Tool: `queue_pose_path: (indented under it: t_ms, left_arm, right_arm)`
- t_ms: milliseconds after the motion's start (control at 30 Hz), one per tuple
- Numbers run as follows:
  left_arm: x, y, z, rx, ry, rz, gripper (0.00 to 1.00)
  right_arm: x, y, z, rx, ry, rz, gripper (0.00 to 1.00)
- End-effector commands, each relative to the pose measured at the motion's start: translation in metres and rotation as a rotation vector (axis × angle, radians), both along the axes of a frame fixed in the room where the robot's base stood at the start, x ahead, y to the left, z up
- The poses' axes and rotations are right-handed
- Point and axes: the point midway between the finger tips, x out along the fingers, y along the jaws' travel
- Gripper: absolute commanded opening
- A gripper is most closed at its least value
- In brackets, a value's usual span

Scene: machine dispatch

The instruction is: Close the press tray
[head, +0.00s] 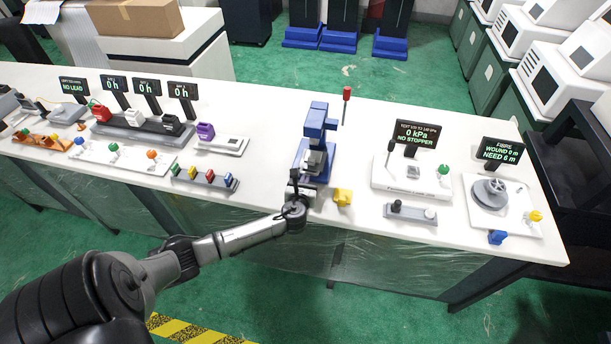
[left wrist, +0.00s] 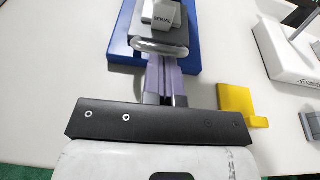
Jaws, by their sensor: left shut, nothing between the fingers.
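The blue press (head: 318,125) stands near the middle of the bench, with its red-knobbed lever (head: 347,94) raised at its right. In the left wrist view a grey tray (left wrist: 172,36) with a rounded front bar sits over the press's blue base (left wrist: 120,45). My left gripper (head: 294,183) is at the front of the press. In the left wrist view its shut, empty fingers (left wrist: 167,62) point at the front bar; whether they touch it I cannot tell. My right gripper is not in view.
A yellow bracket (head: 342,196) lies just right of my left gripper. A stopper tester (head: 412,177) and a small grey fixture (head: 410,212) stand farther right. A rack of coloured blocks (head: 204,178) is to the left. Bare bench lies left of the press.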

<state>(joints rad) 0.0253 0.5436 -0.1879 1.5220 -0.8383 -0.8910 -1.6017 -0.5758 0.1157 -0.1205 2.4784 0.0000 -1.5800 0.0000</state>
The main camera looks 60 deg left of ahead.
Motion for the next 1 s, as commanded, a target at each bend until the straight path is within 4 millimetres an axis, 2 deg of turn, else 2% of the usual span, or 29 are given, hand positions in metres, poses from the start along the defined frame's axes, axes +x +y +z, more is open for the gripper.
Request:
queue_pose_path:
  t_ms: [33,67,300,500,700,1000]
  left_arm:
    - [-0.004,-0.008,0.009,-0.002,0.002,-0.005,0.0]
    - [-0.007,-0.012,0.011,-0.003,0.001,-0.008,0.0]
    - [-0.041,-0.045,0.016,-0.002,-0.002,-0.009,0.0]
    - [-0.062,-0.066,0.022,-0.002,-0.002,-0.009,0.0]
    - [-0.073,-0.076,0.026,0.001,-0.003,-0.009,0.0]
    - [-0.076,-0.078,0.026,0.001,-0.003,-0.008,0.0]
  right_arm:
    - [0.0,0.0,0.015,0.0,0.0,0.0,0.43]
    - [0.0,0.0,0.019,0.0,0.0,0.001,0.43]
    - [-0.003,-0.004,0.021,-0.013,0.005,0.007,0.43]
    - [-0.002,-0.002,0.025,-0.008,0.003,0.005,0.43]
    - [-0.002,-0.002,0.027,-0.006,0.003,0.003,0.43]
    - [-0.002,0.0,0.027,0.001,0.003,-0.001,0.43]
